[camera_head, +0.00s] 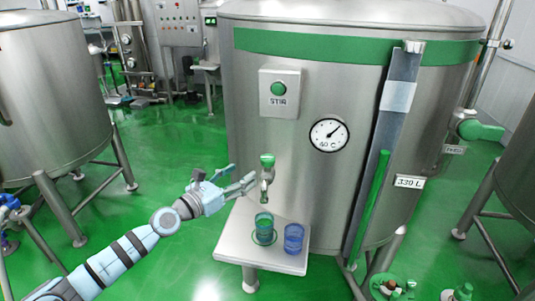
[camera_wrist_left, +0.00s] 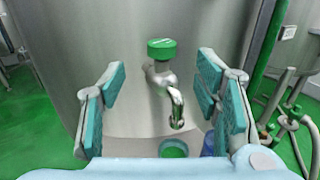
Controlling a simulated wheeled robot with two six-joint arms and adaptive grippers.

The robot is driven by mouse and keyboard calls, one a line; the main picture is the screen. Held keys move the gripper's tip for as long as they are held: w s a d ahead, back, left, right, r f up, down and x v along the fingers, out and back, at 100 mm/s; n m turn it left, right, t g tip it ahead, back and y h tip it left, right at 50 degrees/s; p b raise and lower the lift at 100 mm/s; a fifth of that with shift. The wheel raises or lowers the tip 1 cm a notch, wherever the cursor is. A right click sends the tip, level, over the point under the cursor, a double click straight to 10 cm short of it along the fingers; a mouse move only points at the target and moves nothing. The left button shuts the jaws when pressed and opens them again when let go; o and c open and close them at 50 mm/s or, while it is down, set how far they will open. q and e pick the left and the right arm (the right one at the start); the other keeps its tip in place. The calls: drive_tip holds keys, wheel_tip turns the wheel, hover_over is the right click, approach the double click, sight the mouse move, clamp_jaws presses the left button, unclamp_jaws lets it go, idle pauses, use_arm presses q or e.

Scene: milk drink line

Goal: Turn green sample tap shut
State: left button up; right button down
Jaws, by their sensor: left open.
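The green sample tap (camera_head: 267,161) sticks out of the front of the steel tank (camera_head: 330,60), with a green knob on top and a bent metal spout below. In the left wrist view the green knob (camera_wrist_left: 162,48) is ahead, between the finger pads in the picture. My left gripper (camera_head: 248,184) is open and empty, just left of the tap in the head view. A green cup (camera_head: 264,228) stands below the spout on a small steel shelf (camera_head: 232,243). I cannot tell whether liquid runs from the spout. My right gripper is not in view.
A blue cup (camera_head: 293,238) stands beside the green cup. A STIR button box (camera_head: 279,92) and a round dial (camera_head: 329,134) are on the tank above. A vertical sight tube (camera_head: 385,140) stands right of the dial. Green floor is free at left.

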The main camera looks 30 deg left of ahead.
sight(268, 157)
use_arm(q)
drive_tip(key=w, duration=0.4)
drive_tip(key=w+d+b, duration=0.1)
drive_tip(key=w, duration=0.2)
drive_tip(key=w+d+b, duration=0.1)
drive_tip(key=w, duration=0.3)
drive_tip(key=shift+w+d, duration=0.2)
drive_tip(key=shift+w, duration=0.25)
drive_tip(key=shift+r, duration=0.1)
drive_tip(key=shift+c, duration=0.6)
drive_tip(key=c, duration=1)
drive_tip(key=m+h+b, duration=0.1)
drive_tip(key=h+b, duration=0.1)
drive_tip(key=b, duration=0.3)
drive_tip(key=m+g+h+b, duration=0.1)
drive_tip(key=m+h+b, duration=0.1)
drive_tip(key=b, duration=0.3)
drive_tip(key=shift+f, duration=0.4)
drive_tip(key=shift+c, duration=0.2)
drive_tip(key=shift+r+g+h+b, duration=0.15)
drive_tip(key=shift+g+h+b, duration=0.15)
drive_tip(key=shift+r, duration=0.15)
